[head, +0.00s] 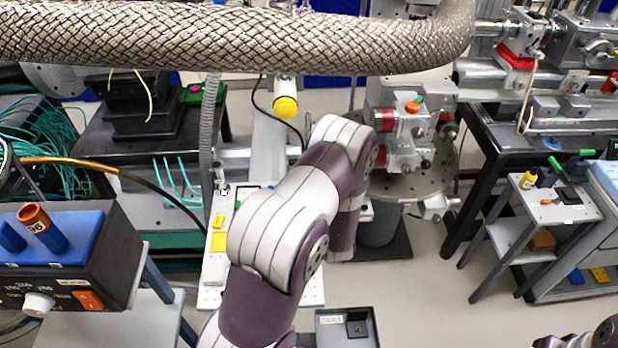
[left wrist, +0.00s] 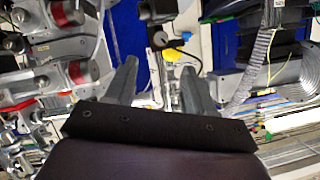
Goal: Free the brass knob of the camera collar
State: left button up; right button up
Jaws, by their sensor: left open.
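My left gripper (left wrist: 160,80) is open in the left wrist view, with its two grey fingers apart and nothing held between them. In the head view my left arm rises from the bottom middle, and its own links hide the gripper. I cannot make out a brass knob or a collar for certain in either view. A pale cylinder with a round yellow end (head: 286,108) shows above the arm in the head view. A small black fitting (left wrist: 172,40) shows beyond the fingers in the left wrist view; I cannot tell what it is. My right gripper is out of view.
A thick braided metal hose (head: 230,38) crosses the top of the head view. Instrument blocks with red parts (head: 392,122) stand right of my left arm. A control box (head: 70,270) is at left, a small trolley (head: 545,212) at right. Bare floor (head: 440,300) lies between.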

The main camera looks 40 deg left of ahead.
pick_arm(q)
jog(key=p+x, duration=0.1)
jog(key=x, duration=0.8)
jog(key=shift+w+a+f+p, duration=0.1)
jog(key=shift+w+a+p, duration=0.2)
jog(key=shift+p, duration=0.05)
jog(key=shift+w+a+f, duration=0.2)
jog(key=shift+w+a, duration=0.1)
jog(key=shift+a, duration=0.1)
grip_shut()
